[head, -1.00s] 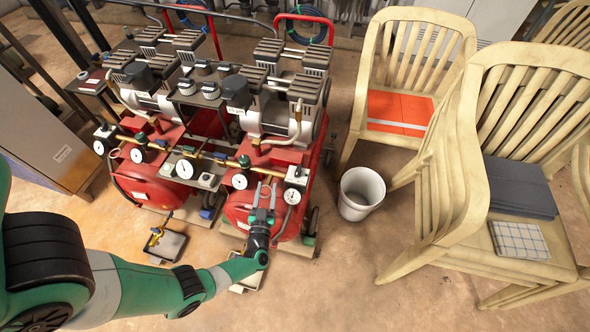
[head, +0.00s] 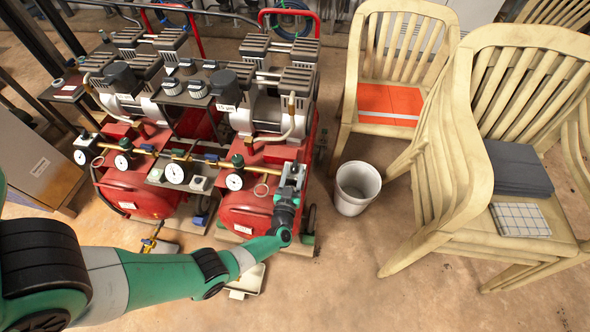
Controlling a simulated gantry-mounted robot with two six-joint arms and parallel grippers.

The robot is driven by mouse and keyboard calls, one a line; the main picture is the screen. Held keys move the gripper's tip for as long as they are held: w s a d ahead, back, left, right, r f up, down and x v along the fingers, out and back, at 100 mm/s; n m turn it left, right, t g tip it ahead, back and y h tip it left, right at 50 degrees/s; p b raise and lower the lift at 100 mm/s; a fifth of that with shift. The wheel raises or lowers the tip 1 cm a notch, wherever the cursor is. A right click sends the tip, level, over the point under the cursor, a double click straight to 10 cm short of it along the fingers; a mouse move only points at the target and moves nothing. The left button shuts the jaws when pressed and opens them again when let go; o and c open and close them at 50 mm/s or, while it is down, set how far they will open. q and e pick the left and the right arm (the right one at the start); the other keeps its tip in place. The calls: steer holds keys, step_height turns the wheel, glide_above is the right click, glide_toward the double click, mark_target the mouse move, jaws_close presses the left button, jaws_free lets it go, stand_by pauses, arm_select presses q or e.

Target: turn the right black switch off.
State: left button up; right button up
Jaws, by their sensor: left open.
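My left gripper (head: 293,168) is open, at the right end of the front brass pipe and in front of the right red tank (head: 244,213). It is below and to the right of the right black housing, clear of it. The gripper hides the fittings behind it. My right gripper is out of view.
Pressure gauges (head: 234,182) and brass pipes run along the compressor fronts. A white bucket (head: 356,187) stands to the right. Stacked wooden chairs (head: 452,170) fill the right side. Bare floor (head: 340,280) lies in front.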

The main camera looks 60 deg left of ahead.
mark_target(295, 166)
arm_select(q)
steer(key=shift+b+x, duration=0.4)
steer(key=shift+x, duration=0.75)
steer(key=shift+a, duration=0.2)
jaws_close()
